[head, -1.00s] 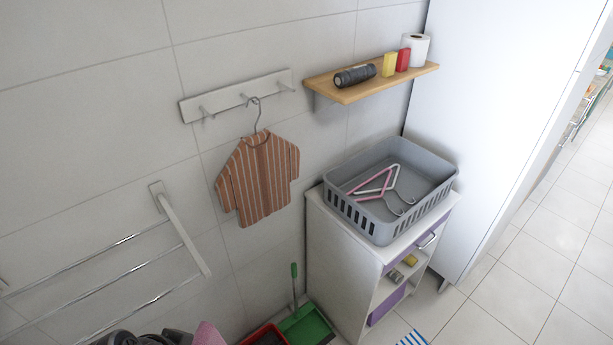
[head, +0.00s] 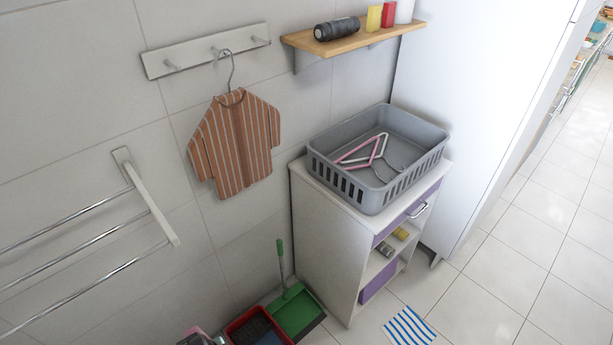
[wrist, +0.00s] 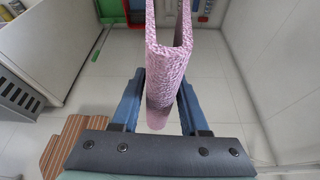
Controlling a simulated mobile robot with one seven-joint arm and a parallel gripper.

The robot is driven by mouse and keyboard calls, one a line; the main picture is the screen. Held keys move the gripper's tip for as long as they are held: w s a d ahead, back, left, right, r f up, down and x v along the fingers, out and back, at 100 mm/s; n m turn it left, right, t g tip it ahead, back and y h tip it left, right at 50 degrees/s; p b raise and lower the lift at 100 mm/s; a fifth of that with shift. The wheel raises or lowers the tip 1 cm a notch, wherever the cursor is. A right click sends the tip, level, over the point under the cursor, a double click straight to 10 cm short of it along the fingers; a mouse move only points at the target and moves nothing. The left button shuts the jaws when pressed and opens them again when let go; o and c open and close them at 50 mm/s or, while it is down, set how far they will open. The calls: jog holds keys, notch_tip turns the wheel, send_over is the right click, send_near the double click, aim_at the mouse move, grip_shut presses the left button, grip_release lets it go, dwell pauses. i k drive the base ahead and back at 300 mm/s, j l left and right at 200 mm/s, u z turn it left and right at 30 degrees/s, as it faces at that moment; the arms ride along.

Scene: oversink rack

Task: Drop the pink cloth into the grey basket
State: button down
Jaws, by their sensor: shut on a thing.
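The pink cloth (wrist: 168,65) hangs folded between the two blue fingers of my gripper (wrist: 161,88) in the wrist view. The fingers are shut on it. In the head view only a small bit of pink cloth (head: 194,331) shows at the bottom edge, with part of my gripper (head: 204,340) beside it. The grey basket (head: 378,200) stands on a small white cabinet, right of centre in the head view. A pink and a white hanger lie inside it. My gripper is well to the left of the basket and lower in the picture, apart from it.
A striped shirt (head: 236,145) hangs from a hook rail (head: 205,50) on the wall. A towel rack (head: 150,195) juts out at left. A wooden shelf (head: 355,38) is above the basket. A green dustpan (head: 297,312) and red tray (head: 255,325) are on the floor.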

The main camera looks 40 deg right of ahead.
aim_at(386, 163)
jog(key=z, duration=1.05)
jog(key=i+j+z, duration=0.1)
jog(key=z, duration=0.35)
jog(key=i+j+z, duration=0.1)
jog(key=j+z, duration=0.15)
jog(key=z, duration=0.2)
